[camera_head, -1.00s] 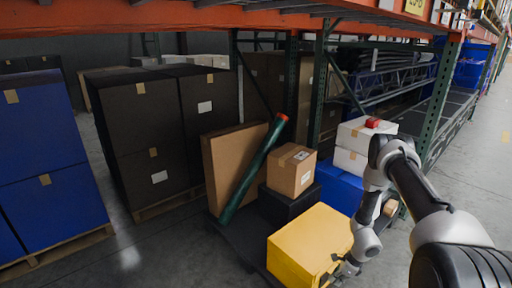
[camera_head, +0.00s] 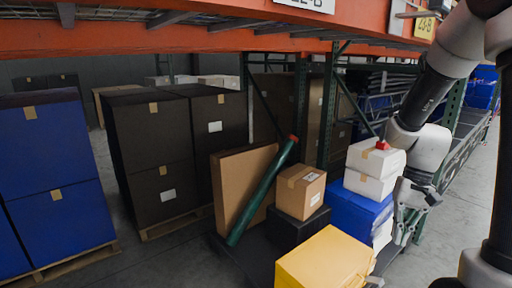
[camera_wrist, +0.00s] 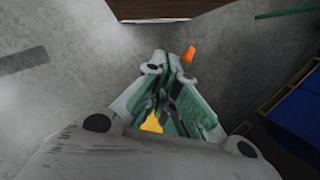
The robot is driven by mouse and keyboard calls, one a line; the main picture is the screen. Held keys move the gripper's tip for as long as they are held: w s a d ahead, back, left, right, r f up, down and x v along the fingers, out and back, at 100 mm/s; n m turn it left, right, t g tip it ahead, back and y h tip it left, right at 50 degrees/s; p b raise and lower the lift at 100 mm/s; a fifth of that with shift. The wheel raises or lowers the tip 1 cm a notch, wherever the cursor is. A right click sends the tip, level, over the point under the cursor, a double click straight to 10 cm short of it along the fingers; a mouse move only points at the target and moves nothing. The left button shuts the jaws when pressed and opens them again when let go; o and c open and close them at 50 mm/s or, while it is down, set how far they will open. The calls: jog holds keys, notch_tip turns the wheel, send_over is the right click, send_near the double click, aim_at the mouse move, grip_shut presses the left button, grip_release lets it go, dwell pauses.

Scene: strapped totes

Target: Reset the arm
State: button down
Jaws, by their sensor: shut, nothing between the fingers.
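My gripper (camera_head: 402,236) hangs fingers down at the right in the head view, beside the blue tote (camera_head: 360,212) and the white boxes. Its fingers are shut with nothing between them. In the wrist view my gripper (camera_wrist: 168,62) shows its fingers together, pointing up the picture. My arm is folded up above it and runs out of the top right of the head view. A yellow tote (camera_head: 325,262) stands in front, lower and to the left of the gripper. A bit of yellow (camera_wrist: 152,123) shows through the finger linkage in the wrist view.
A brown carton (camera_head: 300,192) sits on a black tote (camera_head: 296,228). A green tube (camera_head: 262,190) leans on a flat cardboard box (camera_head: 232,185). White boxes (camera_head: 375,168) carry a red item (camera_head: 382,144). Orange rack beams (camera_head: 150,36) run overhead; a green post (camera_head: 326,110) stands behind.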

jog(key=s+r+n+t+h, duration=0.1)
jog(key=s+r+n+t, duration=0.1)
jog(key=s+r, duration=0.3)
jog(key=s+r+n+t+h, duration=0.1)
jog(key=s+r+t, duration=0.3)
jog(key=r, duration=0.8)
jog(key=shift+s+r+n+t, duration=0.15)
jog(key=shift+s+n+t, duration=0.25)
jog(key=shift+s, duration=0.2)
